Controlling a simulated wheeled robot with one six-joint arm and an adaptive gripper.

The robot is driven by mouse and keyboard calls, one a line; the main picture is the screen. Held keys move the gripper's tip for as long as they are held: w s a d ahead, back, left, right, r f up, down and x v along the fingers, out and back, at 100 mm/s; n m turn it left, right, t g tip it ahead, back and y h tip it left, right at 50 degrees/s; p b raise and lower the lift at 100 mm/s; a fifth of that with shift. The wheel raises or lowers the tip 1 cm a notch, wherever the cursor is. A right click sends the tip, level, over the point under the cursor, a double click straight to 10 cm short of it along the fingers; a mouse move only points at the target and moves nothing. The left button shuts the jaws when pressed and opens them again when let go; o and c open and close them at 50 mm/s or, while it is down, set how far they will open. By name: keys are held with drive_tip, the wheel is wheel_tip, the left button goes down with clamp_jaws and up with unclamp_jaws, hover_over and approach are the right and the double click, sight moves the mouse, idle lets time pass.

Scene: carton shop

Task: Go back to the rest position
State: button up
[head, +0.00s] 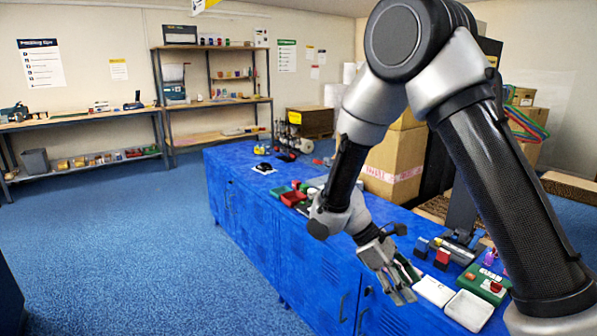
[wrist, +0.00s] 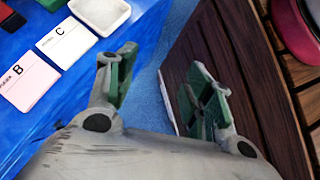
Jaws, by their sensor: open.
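My gripper (head: 403,284) hangs at the front edge of the blue cabinet bench (head: 252,199) in the head view, its fingers pointing down. In the wrist view my gripper (wrist: 158,92) has its two green-padded fingers spread apart with nothing between them. Below the fingers the wrist view shows a strip of blue floor and a brown slatted wooden surface (wrist: 235,50).
White trays (head: 468,310) and a green box (head: 484,284) lie on the bench beside my gripper. Cards marked B (wrist: 24,78) and C (wrist: 66,42) lie on the blue top. A large carton (head: 396,160) stands behind my arm. The floor at left is clear.

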drive_tip(key=s+d+r+m+t+y, duration=0.2)
drive_tip(key=s+d+r+m+t, duration=0.1)
drive_tip(key=r, duration=0.5)
drive_tip(key=s+d+r+m+t+y, duration=0.2)
drive_tip(key=s+d+r+m+y, duration=0.1)
drive_tip(key=s+d+r+m, duration=0.2)
drive_tip(key=s+d+r+m+t+y, duration=0.2)
drive_tip(key=s+d+r+m+t, duration=0.1)
drive_tip(key=r, duration=0.7)
drive_tip(key=shift+s+d+r+m+t+y, duration=0.3)
drive_tip(key=shift+s+d+m, duration=0.25)
drive_tip(key=shift+s, duration=0.6)
drive_tip(key=shift+a, duration=0.1)
